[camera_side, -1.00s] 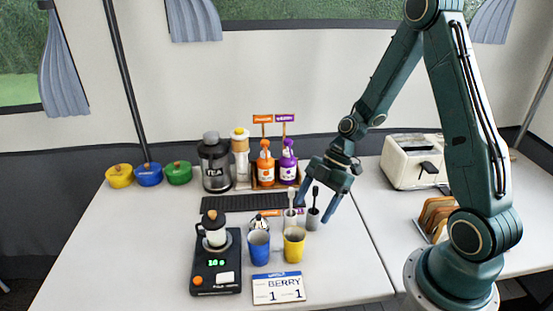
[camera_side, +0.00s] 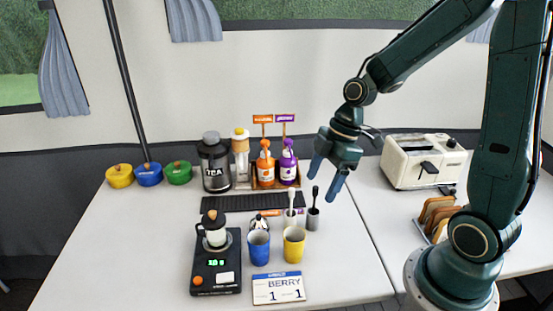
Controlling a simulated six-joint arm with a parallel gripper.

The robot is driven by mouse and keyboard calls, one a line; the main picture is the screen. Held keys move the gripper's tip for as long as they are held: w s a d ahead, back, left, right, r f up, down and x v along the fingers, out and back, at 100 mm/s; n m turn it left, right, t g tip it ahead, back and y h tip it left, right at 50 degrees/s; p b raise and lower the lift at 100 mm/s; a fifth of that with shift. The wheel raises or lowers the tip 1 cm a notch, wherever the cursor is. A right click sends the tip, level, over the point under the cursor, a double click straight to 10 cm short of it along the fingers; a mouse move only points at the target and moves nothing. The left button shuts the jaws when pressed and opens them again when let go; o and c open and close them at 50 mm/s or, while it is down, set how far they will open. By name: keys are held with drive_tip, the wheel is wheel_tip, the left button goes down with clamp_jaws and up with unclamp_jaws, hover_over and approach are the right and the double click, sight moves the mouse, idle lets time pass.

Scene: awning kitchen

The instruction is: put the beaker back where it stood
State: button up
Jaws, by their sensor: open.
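A small pale vessel (camera_side: 215,236) with a dark top and a brown knob stands upright on the black scale (camera_side: 201,272), whose green display is lit. It looks like the beaker, but I cannot be sure. A blue cup (camera_side: 259,248) and a yellow cup (camera_side: 294,246) stand side by side to the right of the scale. My gripper (camera_side: 326,184) is open and empty, fingers pointing down, above and behind a grey holder (camera_side: 313,219) and a white holder (camera_side: 290,218), each with an upright stick. It is apart from both.
Three lidded pots (camera_side: 148,175) stand back left. A toaster (camera_side: 420,163) stands right.

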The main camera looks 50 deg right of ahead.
drive_tip(key=s+a+r+m+t+h, duration=0.1)
drive_tip(key=s+r+m+t+h, duration=0.2)
drive_tip(key=s+r+m, duration=0.8)
wheel_tip(320, 180, up, 3)
drive_tip(key=shift+s+a+r+m+t, duration=0.1)
drive_tip(key=shift+s+a+m+t, duration=0.35)
drive_tip(key=shift+s, duration=0.55)
